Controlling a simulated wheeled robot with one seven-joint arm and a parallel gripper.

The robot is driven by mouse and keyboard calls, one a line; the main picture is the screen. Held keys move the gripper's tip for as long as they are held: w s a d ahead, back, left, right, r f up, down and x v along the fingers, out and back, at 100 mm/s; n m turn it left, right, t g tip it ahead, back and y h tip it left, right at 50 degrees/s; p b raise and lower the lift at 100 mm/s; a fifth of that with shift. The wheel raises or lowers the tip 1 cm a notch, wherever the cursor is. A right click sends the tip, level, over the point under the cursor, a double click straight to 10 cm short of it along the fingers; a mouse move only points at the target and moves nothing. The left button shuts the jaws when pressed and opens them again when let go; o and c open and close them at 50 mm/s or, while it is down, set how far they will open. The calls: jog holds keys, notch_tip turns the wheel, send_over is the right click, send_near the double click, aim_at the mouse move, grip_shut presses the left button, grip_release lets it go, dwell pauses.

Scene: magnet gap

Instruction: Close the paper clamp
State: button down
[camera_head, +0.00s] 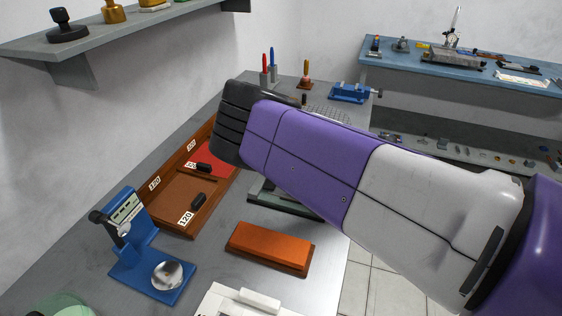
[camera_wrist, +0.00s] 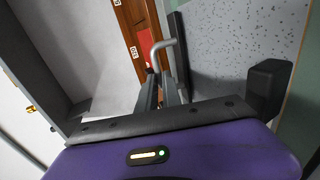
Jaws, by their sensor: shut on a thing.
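A bent silver rod (camera_wrist: 160,46), which looks like the handle of the paper clamp, rises beside a dark bar (camera_wrist: 180,48) in the wrist view. The bar runs along the left edge of a pale speckled plate (camera_wrist: 235,45). My gripper (camera_wrist: 163,82) is shut on the rod's lower part, between its two grey fingers. The exact contact is hard to see. In the head view my arm hides the fingers and the clamp. A green-edged base (camera_head: 283,204) shows below the arm. I cannot tell how far the clamp is closed.
A wooden tray (camera_head: 172,228) with labelled compartments and black-handled tools lies to the left. A blue stand (camera_head: 135,262) with a metal pan and an orange block (camera_head: 270,247) are nearer. A blue vise (camera_head: 350,92) stands behind my arm. A wall shelf (camera_head: 120,35) hangs at upper left.

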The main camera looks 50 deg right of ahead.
jog(key=shift+d+t, duration=0.1)
jog(key=shift+t, duration=0.3)
jog(key=c, duration=1.5)
grip_release()
jog(key=shift+f, duration=0.1)
jog(key=shift+c, duration=0.2)
jog(key=shift+s, duration=0.1)
jog(key=shift+p+v, duration=0.3)
jog(key=shift+v, duration=3.6)
jog(key=shift+d, duration=0.1)
